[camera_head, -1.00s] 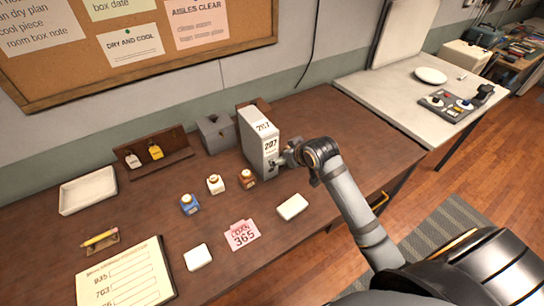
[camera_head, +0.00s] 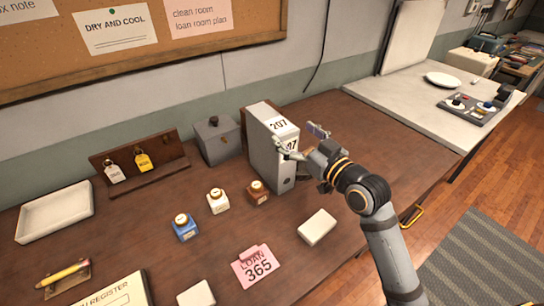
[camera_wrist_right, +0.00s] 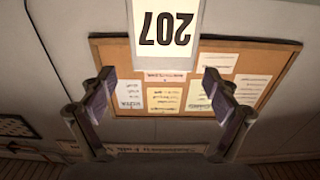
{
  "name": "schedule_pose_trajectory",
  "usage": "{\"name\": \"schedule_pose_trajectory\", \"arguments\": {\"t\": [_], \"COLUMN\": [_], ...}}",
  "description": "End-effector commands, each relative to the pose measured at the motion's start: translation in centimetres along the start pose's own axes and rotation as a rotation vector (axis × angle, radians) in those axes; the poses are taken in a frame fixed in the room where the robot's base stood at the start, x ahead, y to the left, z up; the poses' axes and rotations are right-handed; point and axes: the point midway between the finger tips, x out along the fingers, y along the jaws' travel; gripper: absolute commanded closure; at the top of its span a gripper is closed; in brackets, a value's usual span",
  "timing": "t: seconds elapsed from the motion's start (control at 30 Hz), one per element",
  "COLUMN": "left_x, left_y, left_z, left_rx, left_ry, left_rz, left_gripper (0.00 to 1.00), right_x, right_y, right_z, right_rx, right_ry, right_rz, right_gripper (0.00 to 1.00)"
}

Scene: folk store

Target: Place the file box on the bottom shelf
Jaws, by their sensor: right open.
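The file box (camera_head: 259,141) is a tall grey box standing upright on the brown table, marked 207 on its labels. Its 207 label also shows upside down in the right wrist view (camera_wrist_right: 167,28). My right gripper (camera_head: 302,143) is open at the box's labelled front, near its upper part. In the wrist view the box is ahead, between the lines of the two spread fingers (camera_wrist_right: 158,88), with nothing gripped. Whether a finger touches the box I cannot tell. My left gripper is out of view. No bottom shelf is visible.
A grey lidded box (camera_head: 217,140) stands close left of the file box. Small bottles (camera_head: 218,201), a white block (camera_head: 317,227) and a pink card (camera_head: 257,267) lie in front. The table to the right is mostly clear.

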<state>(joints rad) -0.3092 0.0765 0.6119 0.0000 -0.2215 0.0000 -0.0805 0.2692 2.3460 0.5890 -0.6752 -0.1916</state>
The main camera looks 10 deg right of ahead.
Motion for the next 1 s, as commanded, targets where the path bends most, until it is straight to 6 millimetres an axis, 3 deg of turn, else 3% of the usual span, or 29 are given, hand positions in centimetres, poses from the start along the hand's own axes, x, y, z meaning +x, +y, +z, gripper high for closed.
{"name": "schedule_pose_trajectory", "arguments": {"t": [0.13, 0.43, 0.7, 0.97, 1.0], "left_x": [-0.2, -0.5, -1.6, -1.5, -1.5], "left_y": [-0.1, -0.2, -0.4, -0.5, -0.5], "left_z": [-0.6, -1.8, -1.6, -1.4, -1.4], "left_rx": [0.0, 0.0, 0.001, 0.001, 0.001], "left_ry": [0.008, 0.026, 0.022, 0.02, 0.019], "left_rz": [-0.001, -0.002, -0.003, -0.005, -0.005], "left_gripper": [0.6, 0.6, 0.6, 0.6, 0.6], "right_x": [2.0, 3.3, 7.4, 7.8, 7.8], "right_y": [0.1, 0.0, -0.3, -0.3, -0.3], "right_z": [-0.1, 0.1, 0.7, 0.9, 0.9], "right_rx": [0.003, 0.002, 0.001, -0.002, -0.002], "right_ry": [0.002, -0.001, -0.001, -0.002, -0.002], "right_rz": [0.004, 0.002, 0.002, 0.003, 0.003], "right_gripper": [0.11, 0.11, 0.11, 0.11, 0.15]}}
